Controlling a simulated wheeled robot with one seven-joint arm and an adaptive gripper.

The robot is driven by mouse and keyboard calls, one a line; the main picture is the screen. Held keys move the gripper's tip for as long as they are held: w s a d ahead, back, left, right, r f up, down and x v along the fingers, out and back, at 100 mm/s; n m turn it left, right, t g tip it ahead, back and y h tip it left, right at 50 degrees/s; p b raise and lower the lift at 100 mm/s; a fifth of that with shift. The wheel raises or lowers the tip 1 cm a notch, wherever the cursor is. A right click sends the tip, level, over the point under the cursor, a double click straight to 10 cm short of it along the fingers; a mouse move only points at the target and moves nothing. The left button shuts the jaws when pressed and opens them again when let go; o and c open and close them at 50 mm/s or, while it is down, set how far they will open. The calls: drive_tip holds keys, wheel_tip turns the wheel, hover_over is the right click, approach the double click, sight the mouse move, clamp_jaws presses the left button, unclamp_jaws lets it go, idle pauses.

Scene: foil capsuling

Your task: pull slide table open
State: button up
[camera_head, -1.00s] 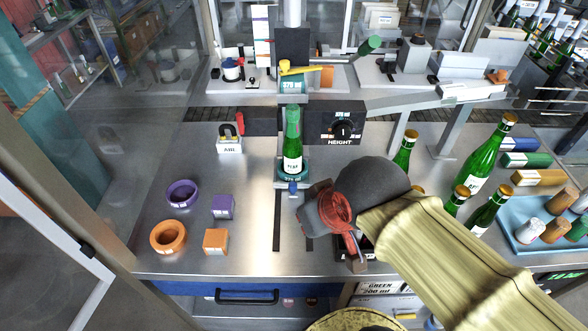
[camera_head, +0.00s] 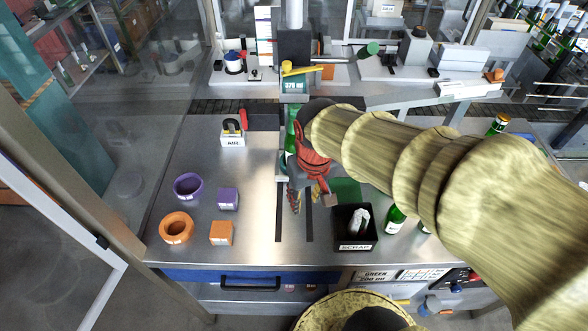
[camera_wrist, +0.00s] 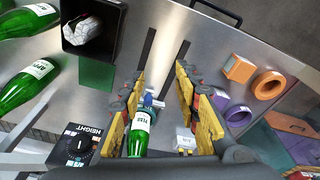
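The green bottle (camera_head: 291,128) stands at the slide table, between the back press and my gripper. It also shows in the wrist view (camera_wrist: 139,133), between my fingers. The slide table's blue knob (camera_wrist: 149,100) shows just in front of the bottle, in the gap between the fingers. The rest of the slide table is mostly hidden by my gripper and the bottle. My gripper (camera_head: 309,197) points down over the slots in front of the bottle. In the wrist view my gripper (camera_wrist: 160,76) is open, its yellow pads wide apart on either side of the knob. I cannot tell any contact.
Two dark slots (camera_head: 279,215) run toward the table's front edge. A black scrap bin (camera_head: 370,245) and a green square (camera_head: 346,189) lie right of them. Left are orange (camera_head: 177,229) and purple (camera_head: 188,187) rings and blocks. More bottles (camera_wrist: 30,85) stand beyond the bin.

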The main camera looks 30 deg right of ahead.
drive_tip(key=shift+o, duration=0.5)
drive_tip(key=w+d+f+g+p, duration=0.2)
drive_tip(key=w+d+f+p, duration=0.2)
drive_tip(key=w+f, duration=0.5)
drive_tip(key=w, duration=0.4)
drive_tip(key=shift+w+d+g, duration=0.3)
drive_tip(key=shift+w+d, duration=0.05)
drive_tip(key=shift+w, duration=0.05)
drive_tip(key=shift+n+t, duration=0.4)
drive_tip(key=shift+n, duration=0.1)
drive_tip(key=w, duration=0.3)
drive_tip(key=w+r, duration=0.1)
drive_tip(key=shift+w+d, duration=0.3)
drive_tip(key=shift+d, duration=0.1)
drive_tip(key=shift+s+f, duration=0.15)
drive_tip(key=shift+f, duration=0.15)
wheel_tip(320, 180, down, 7)
drive_tip(key=shift+d+f+b, duration=0.1)
drive_tip(key=shift+f+b, duration=0.05)
drive_tip(key=shift+b, duration=0.2)
drive_tip(key=shift+c, duration=1.4)
clamp_jaws()
